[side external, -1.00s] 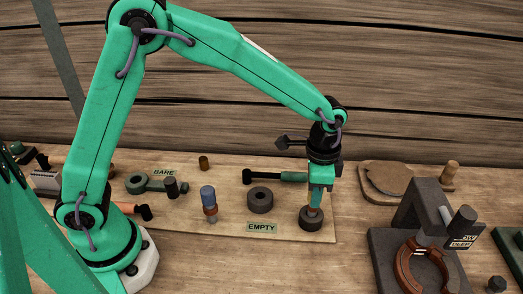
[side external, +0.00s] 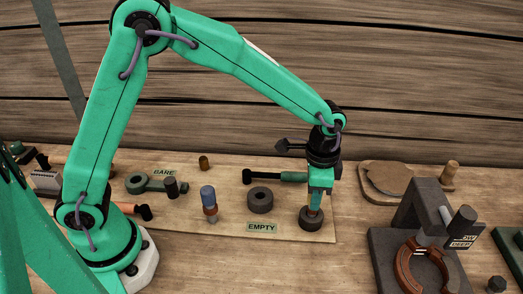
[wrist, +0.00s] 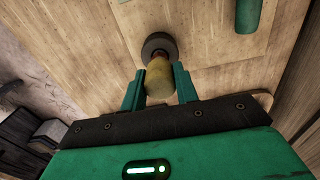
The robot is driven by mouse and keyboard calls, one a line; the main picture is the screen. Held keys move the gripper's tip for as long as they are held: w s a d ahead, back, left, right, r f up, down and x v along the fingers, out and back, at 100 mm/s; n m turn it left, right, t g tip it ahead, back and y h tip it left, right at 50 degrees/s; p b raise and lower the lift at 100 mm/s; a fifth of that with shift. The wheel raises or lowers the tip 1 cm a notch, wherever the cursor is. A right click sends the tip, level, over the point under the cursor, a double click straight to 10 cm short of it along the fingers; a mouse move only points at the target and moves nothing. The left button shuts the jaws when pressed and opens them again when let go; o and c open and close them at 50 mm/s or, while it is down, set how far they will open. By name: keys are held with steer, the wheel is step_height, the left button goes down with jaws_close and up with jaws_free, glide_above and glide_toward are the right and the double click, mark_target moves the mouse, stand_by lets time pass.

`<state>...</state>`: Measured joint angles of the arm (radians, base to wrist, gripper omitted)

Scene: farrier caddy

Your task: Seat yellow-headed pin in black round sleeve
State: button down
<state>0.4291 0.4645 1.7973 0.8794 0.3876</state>
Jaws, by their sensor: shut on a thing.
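My gripper (side external: 318,192) is shut on the yellow-headed pin (wrist: 158,80), with a finger on each side of its head in the wrist view. The pin is roughly upright, and its brown lower part (side external: 314,201) shows below the fingers in the side view. Directly under it is a black round sleeve (side external: 311,220), which also shows in the wrist view (wrist: 151,41). The pin's lower end meets the sleeve's middle in both views. I cannot tell how deep it sits, because the head and fingers hide the opening.
A second dark ring (side external: 260,201) stands to the left, above an EMPTY label (side external: 262,227). A blue-topped pin (side external: 208,199) stands further left. A green-handled tool (side external: 285,177) lies behind. A grey block stand (side external: 425,212) is at the right.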

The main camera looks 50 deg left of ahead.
steer(key=shift+f, duration=0.15)
steer(key=c, duration=1)
jaws_free()
steer(key=shift+r, duration=3.95)
steer(key=shift+r, duration=2.2)
